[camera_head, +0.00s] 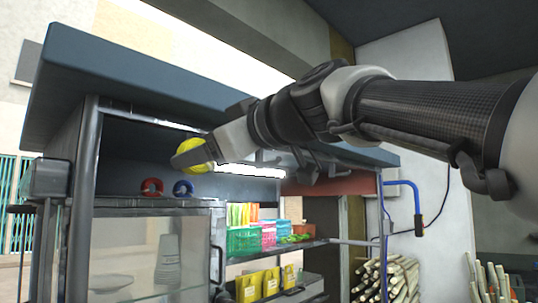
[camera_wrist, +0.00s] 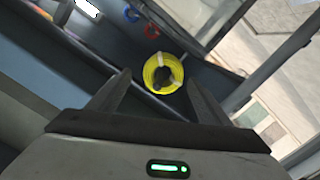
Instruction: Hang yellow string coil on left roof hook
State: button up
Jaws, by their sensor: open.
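The yellow string coil (camera_head: 201,152) is under the front part of the stall roof, partly hidden behind my gripper (camera_head: 183,156). In the wrist view the yellow coil (camera_wrist: 151,78) is a round ring with a pale band at its top and a dark shape in its middle. My gripper (camera_wrist: 158,84) is open, its two fingers on either side of the coil in that picture. I cannot tell whether the fingers touch it. The left roof hook is not clearly visible, and I cannot tell whether the coil hangs on it.
A red coil (camera_head: 152,187) and a blue coil (camera_head: 183,188) sit below on the stall's shelf. The roof (camera_head: 140,85) overhangs close above my gripper. A glass case (camera_head: 140,255) stands below, with colored baskets (camera_head: 243,240) to the right. A lit lamp (camera_head: 250,171) is nearby.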

jog(key=b+v, duration=0.3)
jog(key=v, duration=1.2)
jog(key=w+d+f+m+g+h+p, duration=0.1)
jog(key=d+f+m+h, duration=0.15)
jog(key=f, duration=0.65)
jog(key=d+f+m+g+h+p, duration=0.15)
jog(key=f+m, duration=0.25)
jog(key=f, duration=0.5)
jog(key=w+d+f+m+h, duration=0.1)
jog(key=d+f+m+h, duration=0.2)
jog(key=f, duration=0.6)
jog(key=s+d+f+m+g+h+p, duration=0.1)
jog(key=s+d+f+m+g+h, duration=0.1)
jog(key=f, duration=0.8)
jog(key=s+d+f+m+g+h, duration=0.1)
jog(key=s+d+f+m+h, duration=0.2)
jog(key=s+d+f, duration=0.4)
notch_tip(320, 180, down, 4)
jog(key=shift+f+m+g+h+p, duration=0.25)
jog(key=shift+m+g+h+p, duration=0.1)
jog(key=shift+m, duration=0.1)
